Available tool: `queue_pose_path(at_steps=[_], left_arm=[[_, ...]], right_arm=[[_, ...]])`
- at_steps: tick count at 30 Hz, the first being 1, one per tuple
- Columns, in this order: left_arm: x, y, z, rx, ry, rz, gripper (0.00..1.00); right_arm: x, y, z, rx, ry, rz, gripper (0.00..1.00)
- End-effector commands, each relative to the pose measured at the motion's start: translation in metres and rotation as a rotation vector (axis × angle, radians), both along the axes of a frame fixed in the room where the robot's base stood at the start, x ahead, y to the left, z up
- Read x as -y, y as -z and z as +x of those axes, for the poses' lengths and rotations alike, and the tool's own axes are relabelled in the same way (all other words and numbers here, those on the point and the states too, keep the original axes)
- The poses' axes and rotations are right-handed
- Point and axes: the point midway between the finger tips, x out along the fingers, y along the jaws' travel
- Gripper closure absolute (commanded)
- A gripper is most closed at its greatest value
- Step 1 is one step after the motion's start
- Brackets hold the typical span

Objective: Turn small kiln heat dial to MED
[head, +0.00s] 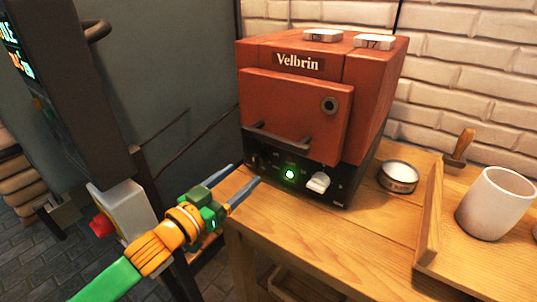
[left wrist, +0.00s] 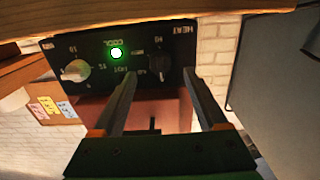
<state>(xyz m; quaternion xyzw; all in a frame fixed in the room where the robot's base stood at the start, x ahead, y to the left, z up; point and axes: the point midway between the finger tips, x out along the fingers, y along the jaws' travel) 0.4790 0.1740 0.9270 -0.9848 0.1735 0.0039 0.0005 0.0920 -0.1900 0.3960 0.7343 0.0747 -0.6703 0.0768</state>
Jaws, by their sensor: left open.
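The small kiln (head: 298,110) is a red-brown box lettered Velbrin, with a black control panel (head: 332,190) low on its front. The heat dial (left wrist: 160,62) is a dark knob under the HEAT lettering in the left wrist view, where the panel appears upside down. I cannot tell which mark its pointer is at. My left gripper (head: 245,174) is open in front of the panel's left end. In the left wrist view the left gripper (left wrist: 160,73) has its fingertips on either side of the dial, apart from it as far as I can tell. My right gripper is out of view.
A lit green lamp (head: 289,175) and a white knob (head: 318,183) are on the same panel. A round tin (head: 398,177), a wooden tray's edge (head: 430,225) and a white cup (head: 495,203) stand right on the wooden table (head: 290,225). A large grey cabinet (head: 160,80) stands left.

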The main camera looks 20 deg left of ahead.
Motion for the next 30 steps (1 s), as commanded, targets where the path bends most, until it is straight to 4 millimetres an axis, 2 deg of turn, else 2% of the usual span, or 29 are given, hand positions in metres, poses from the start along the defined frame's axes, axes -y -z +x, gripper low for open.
queue_pose_path(at_steps=[9, 12, 21, 22, 23, 30], left_arm=[[0.018, -0.002, 0.049, 0.002, 0.000, -0.003, 0.24], [0.022, -0.001, 0.060, 0.002, -0.001, -0.002, 0.24], [0.024, 0.001, 0.065, -0.001, 0.000, 0.001, 0.24], [0.024, 0.001, 0.065, -0.001, 0.000, 0.001, 0.27], [0.024, 0.001, 0.065, -0.001, 0.000, 0.001, 0.35], [0.023, 0.001, 0.065, -0.001, 0.000, 0.001, 1.00]], right_arm=[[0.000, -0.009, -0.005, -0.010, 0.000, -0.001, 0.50], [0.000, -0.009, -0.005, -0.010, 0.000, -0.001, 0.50], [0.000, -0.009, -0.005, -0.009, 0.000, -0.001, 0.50], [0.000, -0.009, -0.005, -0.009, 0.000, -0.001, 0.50], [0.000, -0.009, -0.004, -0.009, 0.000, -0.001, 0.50], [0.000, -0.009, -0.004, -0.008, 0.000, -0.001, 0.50]])
